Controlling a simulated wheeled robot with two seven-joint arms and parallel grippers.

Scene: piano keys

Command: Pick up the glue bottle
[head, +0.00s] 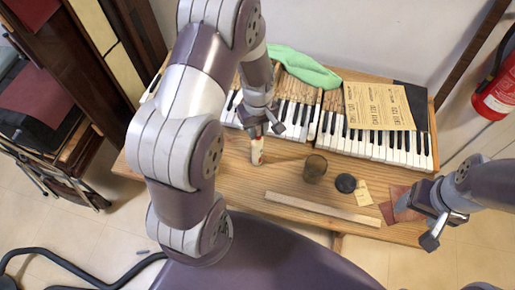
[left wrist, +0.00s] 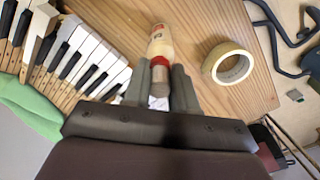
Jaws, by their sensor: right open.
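The glue bottle (head: 257,152) is cream with a red collar. It is on the wooden table in front of the keyboard, below my left gripper (head: 264,130). In the left wrist view the bottle (left wrist: 160,42) shows its label, and its narrow top lies between the two fingers of my left gripper (left wrist: 160,84). The fingers are very close to the top on both sides; I cannot tell whether they touch it. My right gripper (head: 432,222) is open and empty over the table's right front corner, far from the bottle.
Piano keys (head: 375,146) line the back, with a green cloth (head: 300,66) and a printed sheet (head: 378,105). A brown glass jar (head: 315,169), black disc (head: 346,183), sandpaper (head: 396,204) and wooden strip (head: 322,208) lie rightward. A tape roll (left wrist: 229,63) is near the bottle.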

